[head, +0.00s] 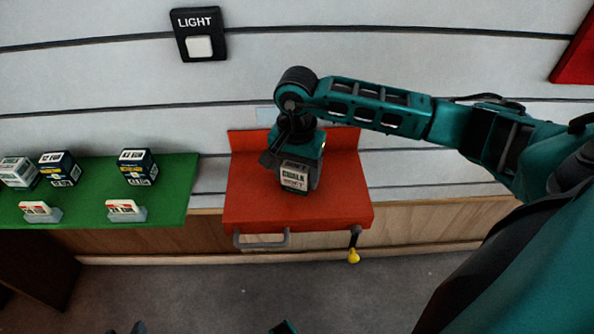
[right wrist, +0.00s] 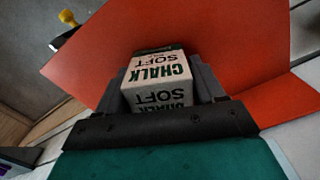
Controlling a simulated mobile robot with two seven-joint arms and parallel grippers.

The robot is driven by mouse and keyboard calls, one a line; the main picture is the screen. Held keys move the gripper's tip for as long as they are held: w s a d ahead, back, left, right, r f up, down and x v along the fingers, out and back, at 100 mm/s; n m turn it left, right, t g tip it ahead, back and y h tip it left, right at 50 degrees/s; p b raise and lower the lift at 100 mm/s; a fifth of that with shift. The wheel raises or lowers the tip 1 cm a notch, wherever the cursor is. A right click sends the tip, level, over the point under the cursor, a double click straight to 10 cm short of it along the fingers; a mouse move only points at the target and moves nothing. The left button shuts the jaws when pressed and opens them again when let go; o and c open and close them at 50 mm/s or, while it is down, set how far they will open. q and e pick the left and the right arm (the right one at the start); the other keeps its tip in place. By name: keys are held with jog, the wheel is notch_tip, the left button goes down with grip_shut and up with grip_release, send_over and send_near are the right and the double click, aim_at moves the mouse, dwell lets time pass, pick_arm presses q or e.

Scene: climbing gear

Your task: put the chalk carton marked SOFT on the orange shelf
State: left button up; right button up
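The chalk carton marked SOFT (head: 294,178) is pale with dark green lettering. It sits between the fingers of my right gripper (head: 295,172), over the middle of the orange shelf (head: 245,205). In the right wrist view the carton (right wrist: 158,75) has a finger close against each side, and the orange shelf (right wrist: 235,40) spreads behind it. I cannot tell whether the carton's underside touches the shelf. My left gripper cannot be made out; only small dark and teal bits show at the head view's bottom edge.
A green shelf (head: 175,190) at the left holds several dark boxes, such as one box (head: 138,168), and small label stands (head: 126,211). The orange shelf has a grey handle (head: 262,241) and a yellow-ended hanging piece (head: 353,254) at its front. A LIGHT switch (head: 199,35) is on the wall.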

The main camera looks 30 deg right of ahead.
jog(key=o, duration=0.4)
jog(key=shift+c, duration=0.2)
jog(key=shift+r, duration=0.2)
pick_arm(q)
jog(key=r+p, duration=0.1)
jog(key=p, duration=0.2)
jog(key=shift+s+a+r, duration=0.25)
jog(key=shift+a+r, duration=0.1)
jog(key=shift+a, duration=0.05)
pick_arm(e)
notch_tip(320, 180, up, 12)
pick_arm(q)
jog(key=shift+d, duration=0.1)
